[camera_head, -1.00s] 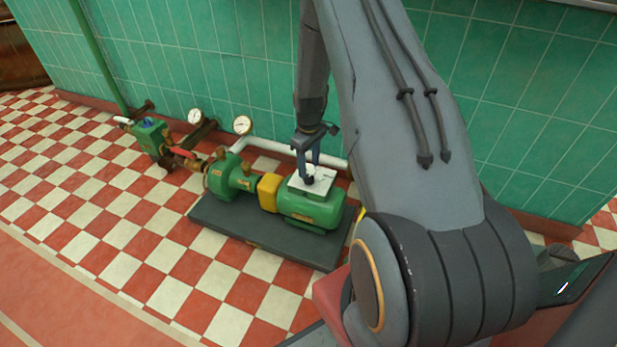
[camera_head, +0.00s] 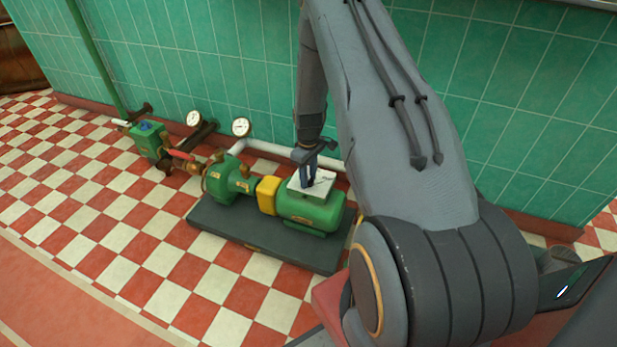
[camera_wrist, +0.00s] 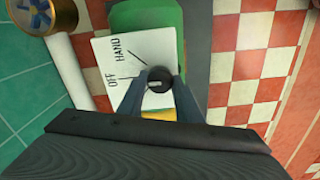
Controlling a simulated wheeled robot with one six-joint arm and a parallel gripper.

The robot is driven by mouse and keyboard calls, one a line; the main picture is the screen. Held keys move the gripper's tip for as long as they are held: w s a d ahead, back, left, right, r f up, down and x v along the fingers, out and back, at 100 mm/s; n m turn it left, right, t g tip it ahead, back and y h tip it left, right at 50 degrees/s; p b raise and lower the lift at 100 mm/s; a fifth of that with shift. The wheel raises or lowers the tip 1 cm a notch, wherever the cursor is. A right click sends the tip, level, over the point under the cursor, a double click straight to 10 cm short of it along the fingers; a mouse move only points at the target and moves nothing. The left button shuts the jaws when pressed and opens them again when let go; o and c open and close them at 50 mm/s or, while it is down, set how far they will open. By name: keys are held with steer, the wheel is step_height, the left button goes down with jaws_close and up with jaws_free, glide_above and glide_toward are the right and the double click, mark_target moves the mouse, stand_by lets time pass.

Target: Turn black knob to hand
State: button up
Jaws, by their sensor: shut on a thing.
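The black knob (camera_wrist: 158,76) sits on the white switch plate (camera_wrist: 100,58) on top of the green motor (camera_head: 309,213). My gripper (camera_wrist: 160,84) is shut on the knob, one finger on each side. The plate shows the words OFF and HAND, each with a black tick line. HAND is above OFF in the wrist view. A short pale mark shows on the knob's face; I cannot tell exactly which label it lines up with. The plate's lower part is hidden by my fingers. In the head view, my gripper (camera_head: 307,178) covers the knob.
A yellow coupling guard (camera_head: 268,194) and green pump (camera_head: 222,180) share the dark base (camera_head: 262,245) with the motor. A white pipe (camera_head: 265,150) and two gauges (camera_head: 241,127) stand behind, near the green tiled wall. The checkered floor in front is clear.

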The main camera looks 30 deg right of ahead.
steer(key=m+p, duration=0.1)
steer(key=m, duration=0.3)
steer(key=shift+m+p, duration=0.3)
steer(key=shift+w+m+p, duration=0.1)
steer(key=shift+m+p, duration=0.3)
steer(key=shift+m, duration=1.8)
steer(key=o, duration=1)
steer(key=shift+o, duration=0.2)
steer(key=shift+r+p, duration=0.75)
steer(key=shift+r, duration=3.2)
